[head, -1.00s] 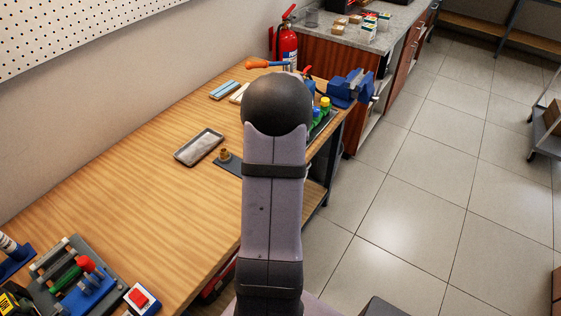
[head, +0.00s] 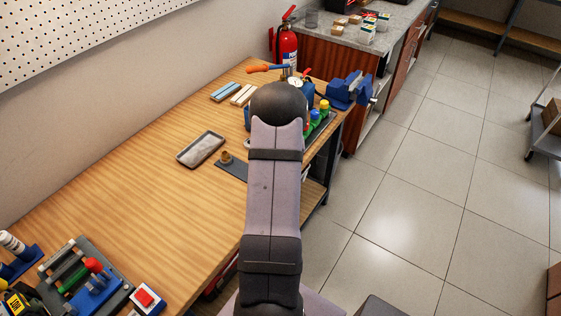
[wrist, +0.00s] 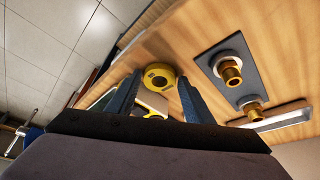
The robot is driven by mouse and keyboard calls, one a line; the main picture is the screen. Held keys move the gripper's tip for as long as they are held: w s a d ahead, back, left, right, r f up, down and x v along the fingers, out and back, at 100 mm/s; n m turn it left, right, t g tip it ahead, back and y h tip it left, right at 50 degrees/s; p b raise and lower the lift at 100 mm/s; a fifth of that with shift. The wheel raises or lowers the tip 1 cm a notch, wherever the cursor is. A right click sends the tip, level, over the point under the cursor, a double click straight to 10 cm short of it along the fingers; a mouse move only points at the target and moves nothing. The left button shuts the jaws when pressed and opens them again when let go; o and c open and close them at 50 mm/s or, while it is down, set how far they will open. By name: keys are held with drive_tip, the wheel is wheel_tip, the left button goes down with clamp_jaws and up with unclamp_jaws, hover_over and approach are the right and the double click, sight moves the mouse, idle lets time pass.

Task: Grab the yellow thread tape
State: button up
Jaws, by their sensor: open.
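A yellow ring-shaped roll, apparently the thread tape (wrist: 160,68), shows in the wrist view just beyond my fingertips, between them in the picture. My gripper (wrist: 160,80) is open, with one blue-grey finger on each side. I cannot tell whether either finger touches the roll. A second yellow piece (wrist: 154,116) shows partly, lower between the fingers, beside a pale block. In the head view my own arm hides the gripper, and I cannot make out the roll there.
Brass fittings (wrist: 229,73) stand on a dark plate beside the gripper. A grey tray (head: 201,149) lies left of my arm. A blue vise (head: 350,89), a gauge (head: 295,82) and several coloured-capped items (head: 324,105) are near the bench's far end. The bench's left middle is clear.

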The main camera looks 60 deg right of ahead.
drive_tip(key=shift+d+f, duration=0.1)
drive_tip(key=shift+f, duration=0.1)
drive_tip(key=c, duration=0.7)
drive_tip(key=shift+r, duration=0.1)
